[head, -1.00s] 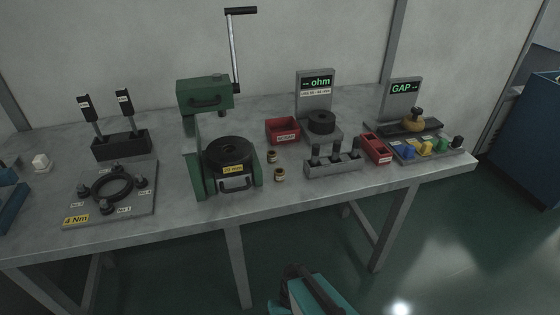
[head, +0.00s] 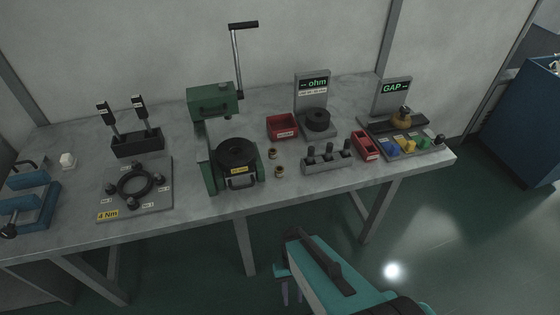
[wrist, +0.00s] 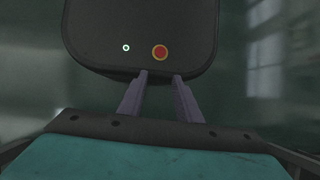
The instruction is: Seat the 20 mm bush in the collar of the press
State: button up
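The green press (head: 212,101) stands at the middle of the bench with its lever up. Its black round collar (head: 237,149) sits low at the front, above a yellow label too small to read surely. Two small brass-coloured bushes, a rear one (head: 272,154) and a front one (head: 279,172), stand on the bench just right of the press. I cannot tell which is the 20 mm one. My gripper (head: 291,296) is below and in front of the bench, well away from the bushes. In the wrist view its two purple fingers (wrist: 162,76) are apart with nothing between them.
A red bin (head: 282,127), an ohm stand (head: 312,95), a grey peg block (head: 327,162) and a second red bin (head: 365,146) are right of the press. A ring plate (head: 160,198) and blue vise (head: 30,205) are left. Bench space in front of the bushes is narrow.

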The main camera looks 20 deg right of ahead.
notch_tip(320, 180, up, 10)
jog(key=s+d+h+p, duration=0.1)
jog(key=d+p, duration=0.1)
jog(key=p, duration=0.8)
jog(key=shift+d, duration=0.2)
